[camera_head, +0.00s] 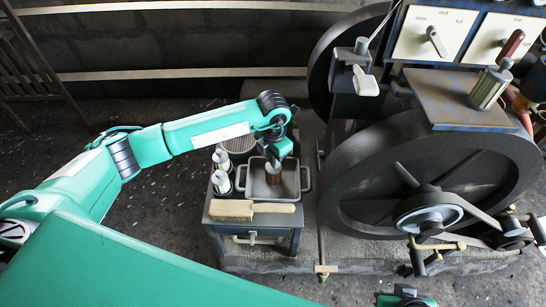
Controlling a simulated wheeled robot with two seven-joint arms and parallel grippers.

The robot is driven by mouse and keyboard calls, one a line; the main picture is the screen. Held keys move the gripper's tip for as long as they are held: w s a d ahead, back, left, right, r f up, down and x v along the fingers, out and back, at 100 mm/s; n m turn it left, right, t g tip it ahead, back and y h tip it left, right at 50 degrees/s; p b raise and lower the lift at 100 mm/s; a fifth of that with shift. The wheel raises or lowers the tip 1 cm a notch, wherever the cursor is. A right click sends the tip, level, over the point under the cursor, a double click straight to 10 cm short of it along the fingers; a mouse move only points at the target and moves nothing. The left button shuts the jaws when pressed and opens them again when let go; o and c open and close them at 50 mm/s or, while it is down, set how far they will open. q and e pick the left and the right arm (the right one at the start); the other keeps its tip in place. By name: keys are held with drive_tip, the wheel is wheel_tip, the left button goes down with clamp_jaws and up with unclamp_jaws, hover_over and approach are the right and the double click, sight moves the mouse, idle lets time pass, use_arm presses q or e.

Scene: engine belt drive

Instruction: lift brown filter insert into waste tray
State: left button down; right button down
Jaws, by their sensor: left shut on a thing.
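The brown filter insert (273,178) is a small dark brown cylinder. My left gripper (273,163) is shut on its top and points down. The insert is upright within the outline of the waste tray (292,183), a grey rectangular tray with side handles on a small bench. I cannot tell whether the insert touches the tray floor. The gripper hides the insert's top and part of the tray's back. A part of my right arm or gripper (404,297) shows at the bottom edge; its jaws cannot be made out.
The large dark flywheel (430,165) and belt drive stand close on the right.

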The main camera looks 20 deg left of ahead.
use_arm(q)
drive_tip(key=shift+f, duration=0.15)
drive_tip(key=c, duration=1.2)
unclamp_jaws()
drive_tip(key=shift+c, duration=0.2)
